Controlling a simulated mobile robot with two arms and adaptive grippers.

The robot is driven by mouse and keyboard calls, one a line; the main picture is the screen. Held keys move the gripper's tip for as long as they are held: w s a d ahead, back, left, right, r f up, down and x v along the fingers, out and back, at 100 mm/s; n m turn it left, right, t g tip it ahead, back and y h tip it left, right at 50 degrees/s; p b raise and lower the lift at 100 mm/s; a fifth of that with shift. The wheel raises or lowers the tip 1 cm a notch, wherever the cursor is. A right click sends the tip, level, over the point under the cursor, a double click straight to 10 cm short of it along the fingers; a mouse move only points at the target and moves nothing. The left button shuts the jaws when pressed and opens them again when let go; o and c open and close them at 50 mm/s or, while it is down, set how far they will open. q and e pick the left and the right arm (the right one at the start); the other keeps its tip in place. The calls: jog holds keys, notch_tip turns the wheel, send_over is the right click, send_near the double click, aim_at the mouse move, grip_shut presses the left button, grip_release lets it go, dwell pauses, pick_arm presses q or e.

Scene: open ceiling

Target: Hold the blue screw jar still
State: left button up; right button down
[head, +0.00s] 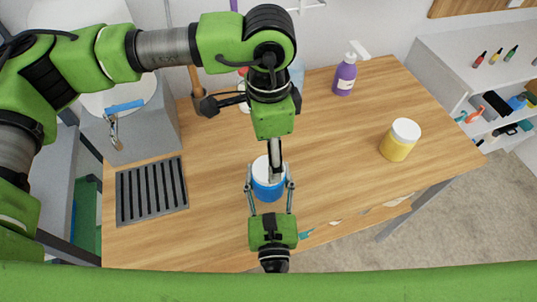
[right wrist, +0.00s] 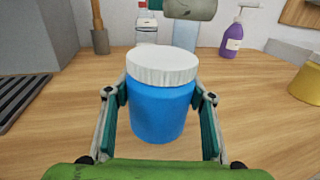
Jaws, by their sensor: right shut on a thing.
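The blue screw jar (head: 268,190) with a white lid stands upright on the wooden table, near its front edge. It fills the middle of the right wrist view (right wrist: 160,112). My right gripper (head: 270,184) comes from the front and is shut on the jar's blue body, one finger on each side. My left gripper (head: 275,152) hangs over the jar from above and hides part of the lid in the head view. Its fingers show nearly edge-on, so I cannot tell whether they are open or touch the lid.
A yellow jar with a white lid (head: 400,140) stands to the right. A purple spray bottle (head: 344,77) is at the back. Clear table lies between the blue and yellow jars.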

pick_arm(q)
jog(key=shift+c, duration=0.4)
jog(key=n, duration=0.5)
jog(key=shift+r+n, duration=0.2)
jog(key=shift+n, duration=0.2)
jog(key=n, duration=0.6)
jog(key=shift+r, duration=0.2)
jog(key=n, duration=0.6)
jog(key=shift+r, duration=0.2)
jog(key=n, duration=0.6)
jog(key=shift+r, duration=0.25)
jog(key=n, duration=0.4)
jog(key=shift+r, duration=0.15)
jog(key=n, duration=0.6)
jog(key=shift+r, duration=0.2)
jog(key=n, duration=0.6)
jog(key=shift+r, duration=0.2)
jog(key=n, duration=0.6)
jog(key=shift+r, duration=0.2)
